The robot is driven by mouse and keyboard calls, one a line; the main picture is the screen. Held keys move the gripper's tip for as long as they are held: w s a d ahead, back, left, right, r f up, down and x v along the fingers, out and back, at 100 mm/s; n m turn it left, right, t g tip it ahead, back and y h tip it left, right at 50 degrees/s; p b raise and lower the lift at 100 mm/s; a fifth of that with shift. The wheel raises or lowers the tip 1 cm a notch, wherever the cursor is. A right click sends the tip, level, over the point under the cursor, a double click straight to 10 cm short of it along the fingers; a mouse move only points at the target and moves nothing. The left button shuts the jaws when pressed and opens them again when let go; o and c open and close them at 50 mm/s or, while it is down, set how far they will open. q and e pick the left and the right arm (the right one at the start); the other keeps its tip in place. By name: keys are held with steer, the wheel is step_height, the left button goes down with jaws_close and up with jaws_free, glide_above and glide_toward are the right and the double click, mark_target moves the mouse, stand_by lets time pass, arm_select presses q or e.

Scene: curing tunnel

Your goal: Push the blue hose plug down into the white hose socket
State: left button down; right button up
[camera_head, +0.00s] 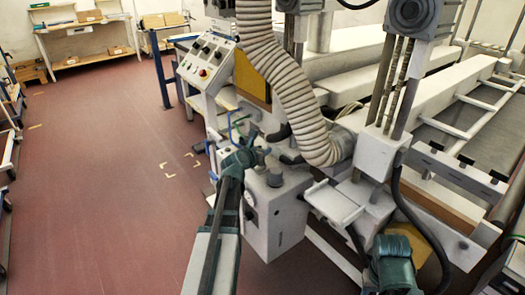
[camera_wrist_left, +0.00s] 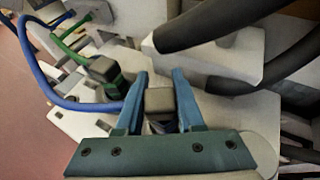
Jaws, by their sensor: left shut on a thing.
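My left gripper (camera_head: 262,152) reaches in over the front of a pale machine unit. In the left wrist view its two blue fingers (camera_wrist_left: 160,98) are closed on the sides of a grey-brown block (camera_wrist_left: 159,100), which appears to be the blue hose plug. The blue hose (camera_wrist_left: 38,75) loops round from the upper left and runs in behind the left finger; it also shows in the head view (camera_head: 233,128). I cannot make out the white hose socket; the plug and fingers cover the area below. Whether plug and socket touch cannot be told.
A green hose (camera_wrist_left: 72,40) ends in a dark plug (camera_wrist_left: 103,70) close left of my fingers. Thick black hoses (camera_wrist_left: 215,25) pass on the right over a white block (camera_wrist_left: 215,58). A ribbed duct (camera_head: 290,85) hangs behind. My right arm's teal part (camera_head: 390,265) shows lower right, fingers unseen.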

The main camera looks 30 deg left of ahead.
arm_select(q)
steer(key=shift+f+b, duration=0.3)
arm_select(e)
steer(key=shift+f, duration=0.3)
stand_by(0.6)
arm_select(q)
steer(key=shift+c, duration=2.2)
jaws_free()
steer(key=shift+s, duration=0.1)
